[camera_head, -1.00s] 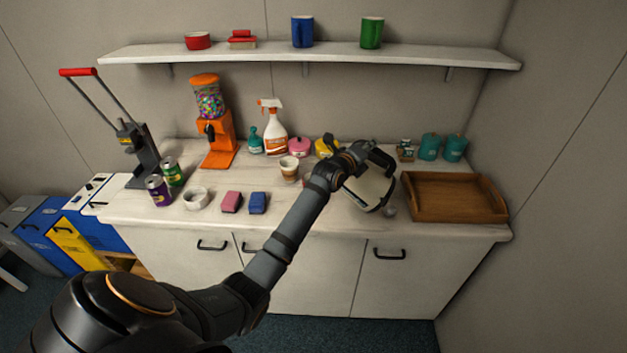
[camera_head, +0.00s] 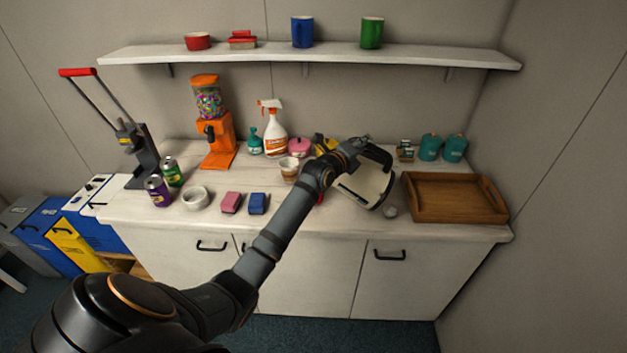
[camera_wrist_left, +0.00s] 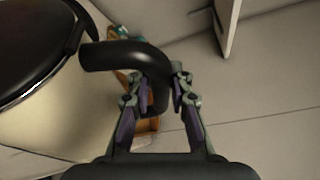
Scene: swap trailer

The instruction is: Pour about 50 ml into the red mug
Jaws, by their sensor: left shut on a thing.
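My left gripper (camera_head: 354,150) is shut on the black handle of a cream jug (camera_head: 366,184) with dark trim. The jug looks tilted, at the front of the counter left of the wooden tray. In the left wrist view, the fingers (camera_wrist_left: 160,88) close around the handle, and the jug's black lid (camera_wrist_left: 35,45) and pale side are at the left. A small red patch (camera_head: 321,198) shows beside my wrist; it may be the red mug, mostly hidden by my arm. No stream of liquid can be made out. My right gripper is not in view.
The wooden tray (camera_head: 455,213) stands at right. A brown-and-white cup (camera_head: 289,170), a white bowl (camera_head: 195,198), a pink sponge (camera_head: 231,203) and a blue sponge (camera_head: 257,204) lie left of my arm. The shelf (camera_head: 270,54) above holds a red bowl-like vessel (camera_head: 198,41) and blue and green mugs.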

